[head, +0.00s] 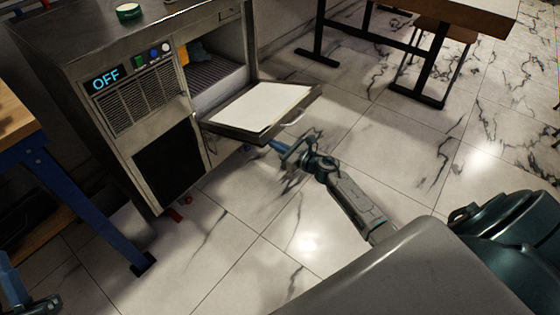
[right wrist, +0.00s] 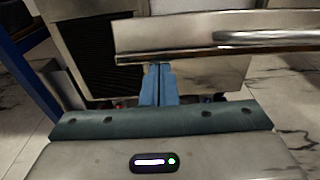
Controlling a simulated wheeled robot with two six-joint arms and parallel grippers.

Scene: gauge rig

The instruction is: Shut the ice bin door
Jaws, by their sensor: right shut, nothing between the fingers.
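The ice bin door (head: 262,107) is open. It is folded down and out from the front of the ice machine (head: 135,110), with its white inner panel facing up and a handle (head: 294,118) at its outer edge. My right gripper (head: 273,145) is shut and empty, just below the door's front edge. In the right wrist view, the blue fingers (right wrist: 159,76) are together, with their tips by the lower edge of the door (right wrist: 215,38). I cannot tell if they touch it. A part of my left gripper (head: 14,290) shows at the lower left corner; its fingers are not clear.
The machine's display reads OFF (head: 106,79). Inside the open bin (head: 215,75) is a ribbed grey surface with something yellow at the back. A blue-legged table (head: 85,205) stands at left, and a dark-framed table (head: 430,15) at upper right. Marble floor (head: 340,110) is clear right of the door.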

